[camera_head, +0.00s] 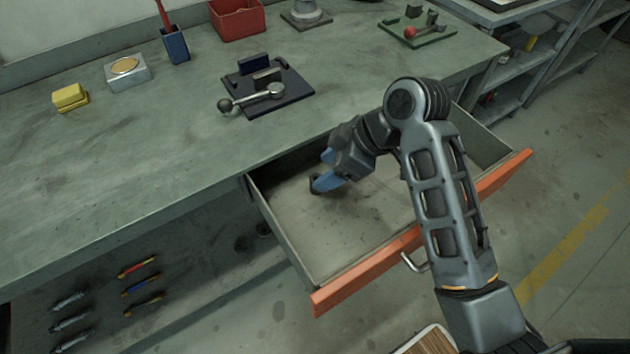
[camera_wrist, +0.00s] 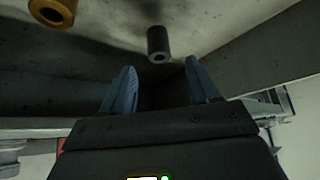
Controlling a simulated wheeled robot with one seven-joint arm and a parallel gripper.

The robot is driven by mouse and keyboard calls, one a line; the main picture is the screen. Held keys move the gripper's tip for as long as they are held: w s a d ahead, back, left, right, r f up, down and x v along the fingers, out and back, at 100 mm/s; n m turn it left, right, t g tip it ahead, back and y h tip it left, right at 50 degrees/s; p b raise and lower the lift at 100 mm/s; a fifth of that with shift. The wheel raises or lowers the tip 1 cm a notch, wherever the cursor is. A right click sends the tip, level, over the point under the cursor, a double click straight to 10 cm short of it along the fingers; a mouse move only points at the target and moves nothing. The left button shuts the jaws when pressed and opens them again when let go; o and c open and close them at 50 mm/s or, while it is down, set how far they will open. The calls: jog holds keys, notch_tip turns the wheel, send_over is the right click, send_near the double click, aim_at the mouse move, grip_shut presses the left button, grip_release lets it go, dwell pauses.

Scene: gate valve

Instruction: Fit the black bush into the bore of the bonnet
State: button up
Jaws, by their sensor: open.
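The black bush (camera_wrist: 157,42) is a short dark cylinder with a hole in its end. In the wrist view it is ahead of my gripper (camera_wrist: 160,68), roughly in line with the gap between the blue fingers. My gripper is open, with nothing visible between its fingers. In the head view my gripper (camera_head: 325,170) is low inside the open drawer. A small dark shape at its fingertips there may be the bush, but I cannot tell. I cannot pick out the bonnet for certain; a dark fixture (camera_head: 285,100) on the bench holds a block and a metal lever.
The drawer (camera_head: 365,268) has an orange front and surrounds my gripper with walls. A brass bush (camera_wrist: 52,11) lies near the black one. On the bench (camera_head: 170,150) are a yellow block (camera_head: 70,97), a blue cup (camera_head: 174,45), a red bin (camera_head: 238,18) and a green tray (camera_head: 418,32).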

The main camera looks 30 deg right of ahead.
jog(key=x, duration=0.5)
jog(key=shift+s+d+f, duration=0.1)
jog(key=shift+f, duration=0.1)
jog(key=c, duration=1.1)
jog(key=shift+r, duration=0.15)
